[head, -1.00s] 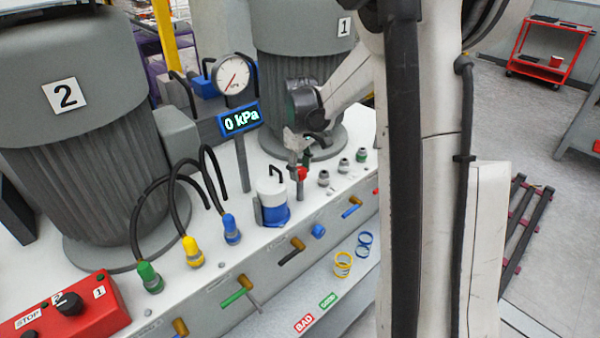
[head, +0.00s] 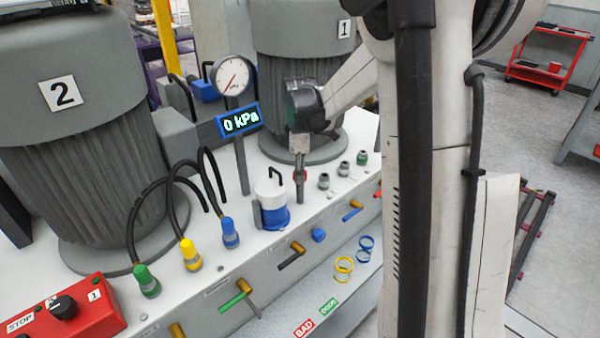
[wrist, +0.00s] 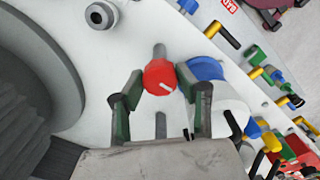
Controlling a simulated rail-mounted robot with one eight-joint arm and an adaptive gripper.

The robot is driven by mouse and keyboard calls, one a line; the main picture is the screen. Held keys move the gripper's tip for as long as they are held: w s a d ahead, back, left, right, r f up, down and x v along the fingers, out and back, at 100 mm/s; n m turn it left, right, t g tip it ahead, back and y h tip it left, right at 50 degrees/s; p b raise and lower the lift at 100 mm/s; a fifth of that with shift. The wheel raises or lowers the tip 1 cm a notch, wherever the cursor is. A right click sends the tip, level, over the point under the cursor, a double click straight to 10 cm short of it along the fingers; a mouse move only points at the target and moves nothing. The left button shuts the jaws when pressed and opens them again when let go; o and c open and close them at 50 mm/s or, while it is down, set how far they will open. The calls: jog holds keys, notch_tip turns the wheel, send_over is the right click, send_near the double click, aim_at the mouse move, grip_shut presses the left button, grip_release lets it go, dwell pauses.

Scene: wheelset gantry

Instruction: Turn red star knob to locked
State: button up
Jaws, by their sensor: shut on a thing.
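The red star knob (wrist: 161,79) sits on a grey post in the middle of the wrist view, with a white line on its face. In the head view my gripper (head: 300,172) points straight down onto the knob. I see no locked mark beside the knob.
A white and blue canister (head: 271,207) stands close left of the knob post. Several grey and green fittings (head: 343,171) are on the right. Hoses (head: 172,205) loop at left.

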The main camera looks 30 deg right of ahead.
dwell(0.4)
jog(key=o, duration=1.1)
jog(key=shift+o, duration=0.2)
notch_tip(320, 180, up, 12)
